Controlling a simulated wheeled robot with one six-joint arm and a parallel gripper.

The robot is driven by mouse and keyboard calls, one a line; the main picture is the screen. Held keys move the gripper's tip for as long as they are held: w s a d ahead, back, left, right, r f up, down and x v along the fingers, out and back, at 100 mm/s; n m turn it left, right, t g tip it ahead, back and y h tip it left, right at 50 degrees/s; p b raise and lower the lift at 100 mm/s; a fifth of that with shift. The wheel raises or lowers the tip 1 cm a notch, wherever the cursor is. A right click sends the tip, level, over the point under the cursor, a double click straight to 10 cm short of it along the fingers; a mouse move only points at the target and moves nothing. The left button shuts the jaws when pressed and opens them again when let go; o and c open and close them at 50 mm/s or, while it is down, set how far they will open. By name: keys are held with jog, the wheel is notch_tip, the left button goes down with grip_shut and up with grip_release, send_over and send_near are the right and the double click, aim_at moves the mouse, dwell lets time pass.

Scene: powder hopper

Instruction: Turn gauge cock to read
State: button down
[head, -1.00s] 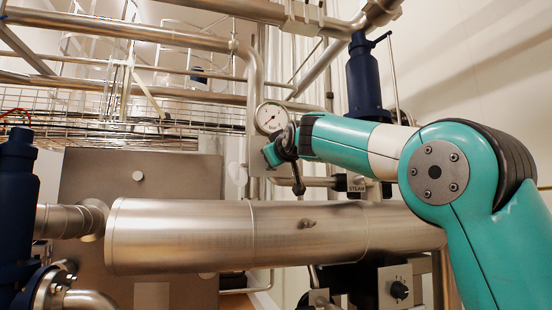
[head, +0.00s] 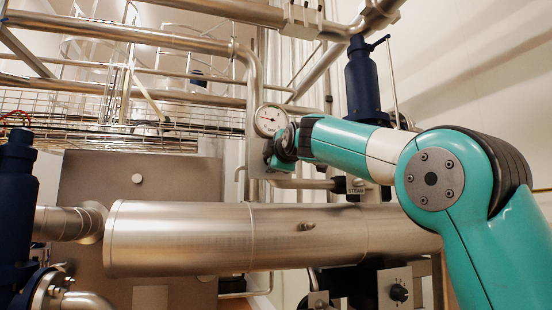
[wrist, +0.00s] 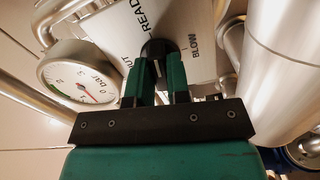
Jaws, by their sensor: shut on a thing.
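The gauge cock (wrist: 153,46) is a dark round knob on a pale plate (wrist: 184,15), seen in the wrist view. The plate is lettered READ above the cock, BLOW to its right, and a partly hidden word ending in UT to its left. My gripper (wrist: 158,75) is shut on the cock's handle, with a green finger on either side. The fingers hide much of the handle, so I cannot tell exactly which mark it points to. The round white pressure gauge (wrist: 80,76) is beside it, with a red needle; it also shows in the head view (head: 269,120).
A wide steel pipe (head: 180,238) runs across below my gripper. A thin pipe with a STEAM label (head: 356,190) lies right of the cock. A dark blue valve (head: 364,80) stands behind my arm. Another steel pipe (wrist: 285,75) is close on the right in the wrist view.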

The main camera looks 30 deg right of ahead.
jog(key=shift+n, duration=0.9)
jog(key=c, duration=1.1)
grip_release()
jog(key=s+a+b, duration=0.1)
jog(key=s+b, duration=0.1)
jog(key=s, duration=0.3)
jog(key=s+a+b, duration=0.1)
jog(key=s+b, duration=0.2)
jog(key=s, duration=0.3)
jog(key=s+a+b, duration=0.1)
jog(key=s+b, duration=0.2)
jog(key=s, duration=0.3)
jog(key=shift+a, duration=0.25)
jog(key=shift+f, duration=0.1)
